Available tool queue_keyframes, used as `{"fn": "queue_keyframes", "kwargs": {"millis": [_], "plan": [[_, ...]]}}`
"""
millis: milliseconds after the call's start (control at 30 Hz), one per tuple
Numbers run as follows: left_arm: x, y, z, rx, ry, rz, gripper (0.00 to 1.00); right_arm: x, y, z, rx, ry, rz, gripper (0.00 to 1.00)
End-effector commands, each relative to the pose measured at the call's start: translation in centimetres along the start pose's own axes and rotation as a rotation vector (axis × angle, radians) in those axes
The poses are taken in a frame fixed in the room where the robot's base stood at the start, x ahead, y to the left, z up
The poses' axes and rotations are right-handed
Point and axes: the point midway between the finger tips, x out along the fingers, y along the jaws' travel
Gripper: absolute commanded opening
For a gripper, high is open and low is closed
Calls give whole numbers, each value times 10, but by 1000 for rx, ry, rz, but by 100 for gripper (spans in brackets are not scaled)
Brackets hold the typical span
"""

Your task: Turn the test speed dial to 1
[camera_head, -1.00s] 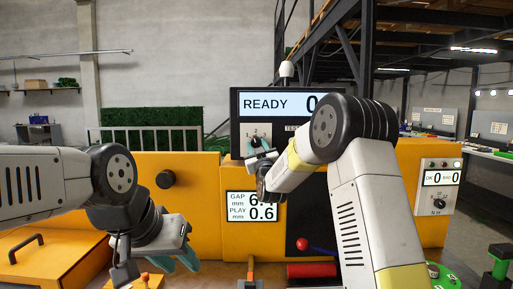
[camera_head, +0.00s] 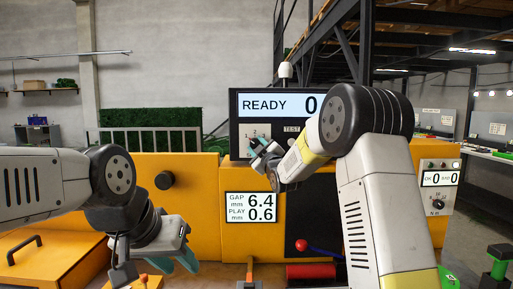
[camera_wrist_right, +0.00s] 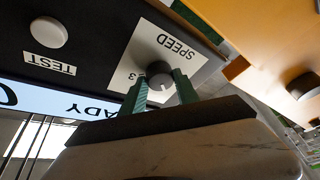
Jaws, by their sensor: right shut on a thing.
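The test speed dial is a dark round knob (camera_wrist_right: 158,70) on a white plate marked SPEED, on the black panel (camera_head: 300,155). In the right wrist view it sits between the two green fingers of my right gripper (camera_wrist_right: 160,88), which is shut on it. The plate reads upside down there, with a 3 visible; the other numbers are hidden. In the head view the plate (camera_head: 249,131) is small and the fingers (camera_head: 257,147) cover much of it. I cannot tell the dial's setting. My left gripper (camera_head: 174,263) is open and empty at lower left, away from the panel.
A READY display (camera_head: 280,105) shows 0 above the dial. A round white TEST button (camera_wrist_right: 48,32) is beside the plate. A gap and play display (camera_head: 251,207) reads 6.4 and 0.6. A red-knobbed lever (camera_head: 302,245) stands below my right arm.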

Motion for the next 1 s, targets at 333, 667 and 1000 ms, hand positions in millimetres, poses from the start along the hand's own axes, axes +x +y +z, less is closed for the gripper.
{"fn": "queue_keyframes", "kwargs": {"millis": [333,667,1000], "plan": [[0,0,0,0,0,0,36,0,-2,-1,-3,1,-4,0],[0,0,0,0,0,0,36,0,-1,0,-2,1,-2,58],[0,0,0,0,0,0,36,-33,0,0,-1,-1,-2,58]]}}
